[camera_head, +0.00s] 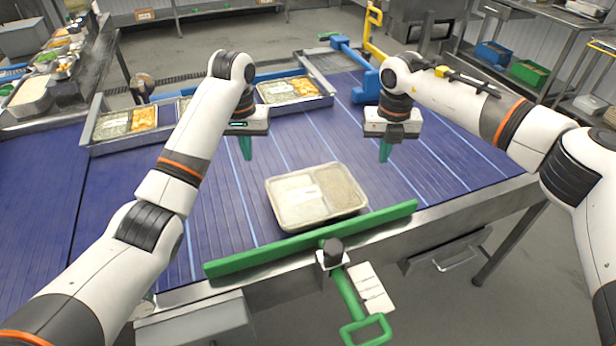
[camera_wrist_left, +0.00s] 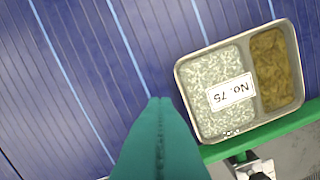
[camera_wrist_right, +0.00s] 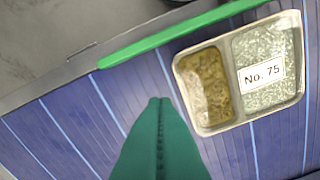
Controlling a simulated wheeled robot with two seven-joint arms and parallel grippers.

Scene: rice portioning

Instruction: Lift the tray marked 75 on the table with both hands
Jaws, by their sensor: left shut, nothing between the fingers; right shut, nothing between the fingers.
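The tray marked No. 75 (camera_head: 316,221) lies flat on the blue belt table, against the green rail. It has two filled compartments, one with white rice and one with a brownish food. The tray (camera_wrist_left: 184,84) shows its No. 75 label in the left wrist view, and the tray (camera_wrist_right: 216,131) shows it in the right wrist view too. My left gripper (camera_head: 246,150) is shut and empty, above the belt behind and left of the tray. My right gripper (camera_head: 384,152) is shut and empty, behind and right of it. Neither touches the tray.
A green rail (camera_head: 300,243) runs along the table's near edge, with a green handle (camera_head: 365,330) below. A metal rack (camera_head: 97,147) with several food trays stands at the back. Blue belt (camera_head: 440,150) is clear on the right. A yellow post (camera_head: 372,35) stands behind.

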